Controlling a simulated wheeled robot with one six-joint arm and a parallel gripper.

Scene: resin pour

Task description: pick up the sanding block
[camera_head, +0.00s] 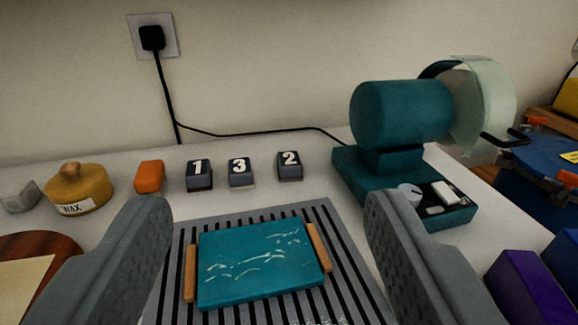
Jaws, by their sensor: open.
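My gripper (264,205) is open and empty, its two grey fingers wide apart at the lower left and lower right. No label marks the sanding block. Small blocks stand in a row at the back: an orange block (150,177), then dark-and-grey blocks numbered 1 (199,180), 3 (241,178) and 2 (289,171). A pale grey block (20,197) lies at the far left edge. I cannot tell for sure which is the sanding block. The numbered blocks show in the gap between my fingers, beyond the fingertips.
A teal slab (262,262) with wooden side strips rests on a slotted grey rack (346,287). A teal machine (402,115) stands at right, its cord running to a wall socket (167,38). A wax tin (78,190) stands left, purple blocks (525,287) at lower right.

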